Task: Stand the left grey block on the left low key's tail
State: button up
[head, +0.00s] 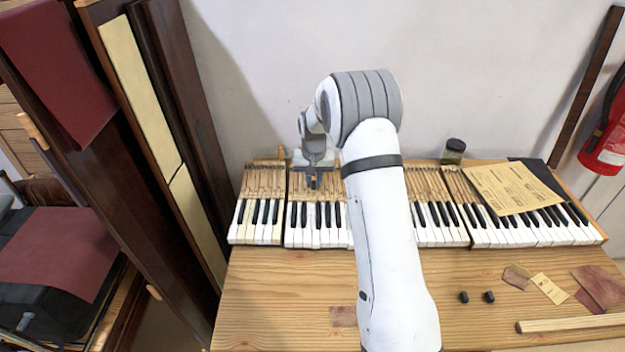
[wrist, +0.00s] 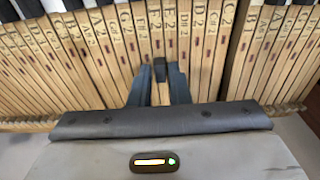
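My gripper (head: 313,182) is over the wooden key tails at the back of the second key section from the left. In the wrist view my gripper (wrist: 160,80) has a small dark grey block (wrist: 160,71) between its fingertips, with almost no gap on either side. I cannot tell whether the block's foot touches a tail. Lettered key tails (wrist: 186,45) run under and beyond the fingers. Which tail sits lower is not clear. Two small dark blocks (head: 463,297) (head: 488,297) lie on the bench at the right.
The wooden bench (head: 280,300) is clear at front left. Cardboard (head: 512,188) lies over the right keys, with a dark jar (head: 453,150) behind the keyboard. A wooden strip (head: 570,323) and scraps (head: 600,287) lie at right. Tall dark panels (head: 180,100) stand at left.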

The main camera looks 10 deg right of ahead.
jog(key=shift+r+p, duration=0.5)
jog(key=shift+r, duration=0.55)
jog(key=o, duration=0.6)
jog(key=shift+c, duration=0.2)
jog(key=shift+r+p, duration=1.35)
jog(key=shift+r, duration=1.1)
